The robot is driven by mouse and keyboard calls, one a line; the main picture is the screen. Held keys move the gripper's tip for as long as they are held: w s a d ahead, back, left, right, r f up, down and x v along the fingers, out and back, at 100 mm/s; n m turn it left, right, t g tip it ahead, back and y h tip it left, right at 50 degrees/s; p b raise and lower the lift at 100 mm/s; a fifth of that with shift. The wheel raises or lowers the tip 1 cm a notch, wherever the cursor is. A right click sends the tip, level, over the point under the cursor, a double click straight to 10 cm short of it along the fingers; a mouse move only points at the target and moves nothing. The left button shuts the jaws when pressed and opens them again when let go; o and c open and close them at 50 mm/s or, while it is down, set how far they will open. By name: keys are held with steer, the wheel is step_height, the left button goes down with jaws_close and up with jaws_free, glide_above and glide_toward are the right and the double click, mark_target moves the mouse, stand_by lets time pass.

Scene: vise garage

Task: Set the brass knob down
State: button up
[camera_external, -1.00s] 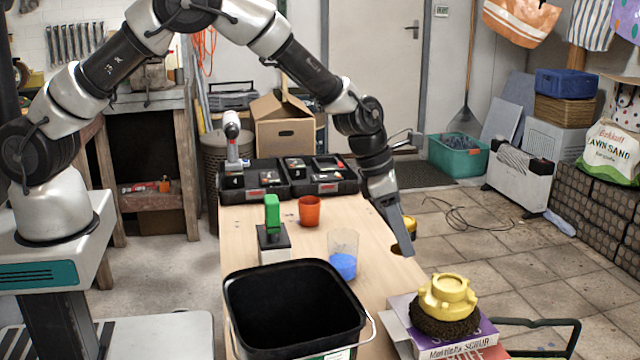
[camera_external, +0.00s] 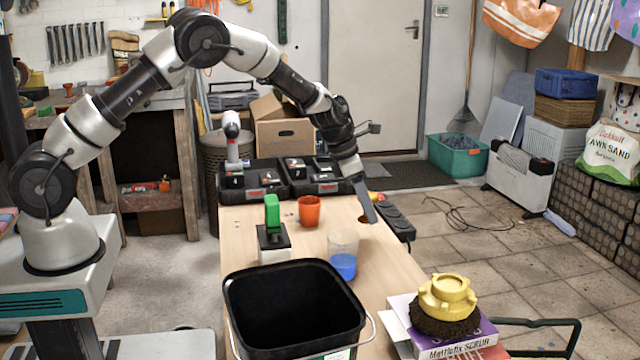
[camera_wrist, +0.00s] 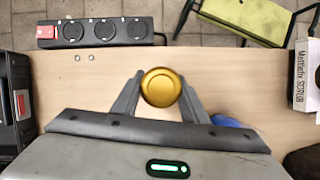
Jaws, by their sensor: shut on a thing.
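The brass knob (camera_wrist: 161,88) is a round, gold-coloured piece between the two fingertips of my gripper (camera_wrist: 158,90) in the wrist view. The fingers press on it from its left and right sides. In the outside view my gripper (camera_external: 368,210) points down over the right edge of the wooden table (camera_external: 390,270). The knob is mostly hidden by the gripper there. I cannot tell whether its underside touches the tabletop.
A black power strip (camera_wrist: 105,32) lies beyond the table edge. An orange cup (camera_external: 310,211), a clear cup with blue contents (camera_external: 343,255), a green-handled tool (camera_external: 272,215) and a black bucket (camera_external: 295,305) stand nearby. Black trays (camera_external: 290,178) fill the far end.

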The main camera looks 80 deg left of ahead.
mark_target(363, 217)
steer(key=shift+f+b, duration=0.65)
steer(key=shift+f, duration=1.9)
steer(key=shift+f, duration=0.2)
steer(key=o, duration=1.2)
